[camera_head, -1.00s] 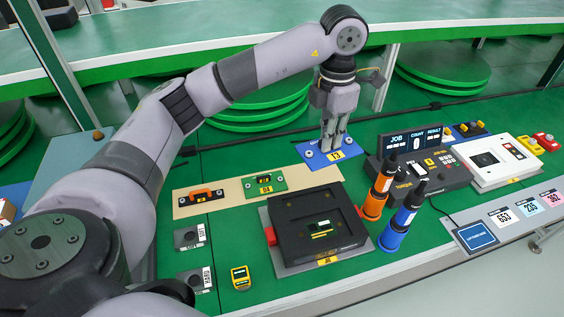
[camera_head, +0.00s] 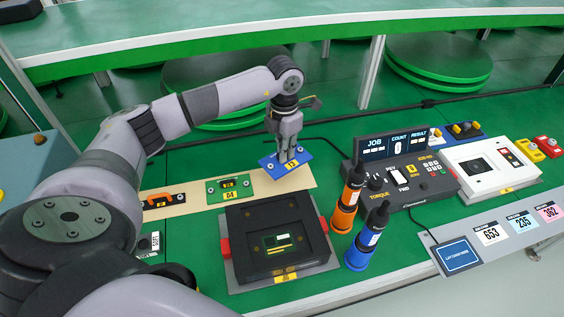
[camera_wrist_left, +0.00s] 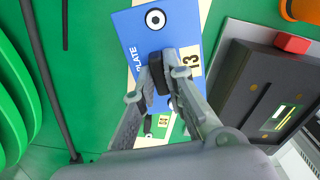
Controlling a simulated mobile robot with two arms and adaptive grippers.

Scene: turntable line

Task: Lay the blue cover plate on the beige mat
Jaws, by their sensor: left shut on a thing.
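The blue cover plate (camera_head: 269,163), marked 13, is held in my left gripper (camera_head: 287,157) over the right end of the beige mat (camera_head: 298,183). It looks a little tilted, and I cannot tell whether it touches the mat. In the left wrist view the fingers (camera_wrist_left: 165,82) are shut on a part at the middle of the blue plate (camera_wrist_left: 138,28). Beige mat shows past the plate's edge there (camera_wrist_left: 205,12). My right gripper is not in view.
A green plate (camera_head: 214,196) marked 04 and a piece with an orange handle (camera_head: 165,200) lie on the mat. A black fixture (camera_head: 245,250) stands in front. Orange (camera_head: 344,212) and blue (camera_head: 361,252) drivers and a torque console (camera_head: 415,182) stand to the right.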

